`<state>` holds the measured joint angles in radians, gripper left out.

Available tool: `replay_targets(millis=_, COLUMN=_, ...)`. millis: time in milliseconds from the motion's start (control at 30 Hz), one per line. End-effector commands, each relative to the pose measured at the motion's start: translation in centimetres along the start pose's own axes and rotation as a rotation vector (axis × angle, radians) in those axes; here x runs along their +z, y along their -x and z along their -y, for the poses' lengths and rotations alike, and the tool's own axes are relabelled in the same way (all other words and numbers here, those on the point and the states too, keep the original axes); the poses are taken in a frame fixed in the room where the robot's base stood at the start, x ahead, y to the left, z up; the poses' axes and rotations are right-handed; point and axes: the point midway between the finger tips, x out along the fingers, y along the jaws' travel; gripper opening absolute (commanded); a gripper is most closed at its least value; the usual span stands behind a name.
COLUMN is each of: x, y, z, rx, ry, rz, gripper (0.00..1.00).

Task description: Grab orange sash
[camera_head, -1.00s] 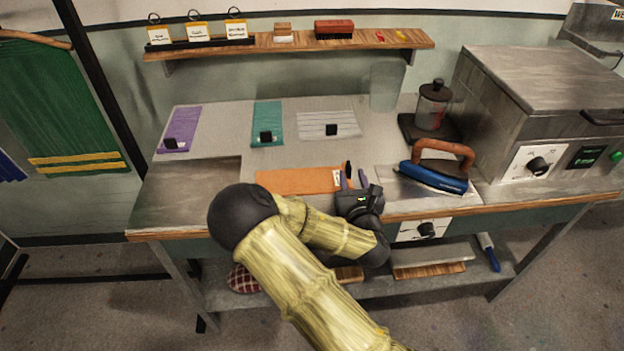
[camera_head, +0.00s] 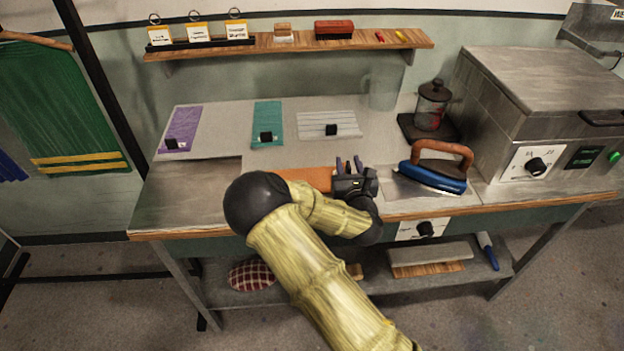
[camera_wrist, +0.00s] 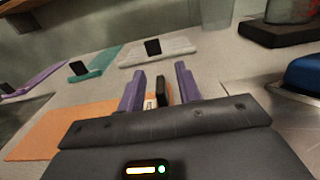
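The orange sash (camera_head: 305,177) lies flat near the front of the workbench, partly hidden behind my arm in the head view. In the wrist view the sash (camera_wrist: 55,125) spreads to the left of and below my gripper. A small upright black block (camera_wrist: 163,92) stands at the sash's right end, beside a pale tag. My gripper (camera_head: 348,165) is over that end. In the wrist view its purple fingers (camera_wrist: 160,84) are apart, with the black block between them and gaps visible on both sides. Finger contact with the sash is hidden.
Purple (camera_head: 182,128), teal (camera_head: 267,115) and white (camera_head: 345,120) cloths with black blocks lie farther back. A blue iron (camera_head: 432,178) sits just right of my gripper. A glass press (camera_head: 432,105) and a grey steel box (camera_head: 540,85) stand farther right.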

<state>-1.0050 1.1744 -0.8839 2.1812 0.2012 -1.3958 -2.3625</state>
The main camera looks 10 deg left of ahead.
Motion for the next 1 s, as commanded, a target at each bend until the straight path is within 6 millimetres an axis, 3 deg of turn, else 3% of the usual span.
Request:
replay_targets(millis=167, x=0.0, y=0.0, z=0.0, rx=0.0, ry=0.0, rz=0.0, gripper=0.35)
replay_targets(millis=333, x=0.0, y=0.0, z=0.0, rx=0.0, ry=0.0, rz=0.0, gripper=0.01)
replay_targets(millis=767, x=0.4, y=0.0, z=0.0, rx=0.001, ry=0.0, rz=0.001, gripper=0.0)
replay_targets(millis=1000, x=3.7, y=0.0, z=-0.1, rx=0.002, ry=-0.002, rz=0.005, gripper=0.0)
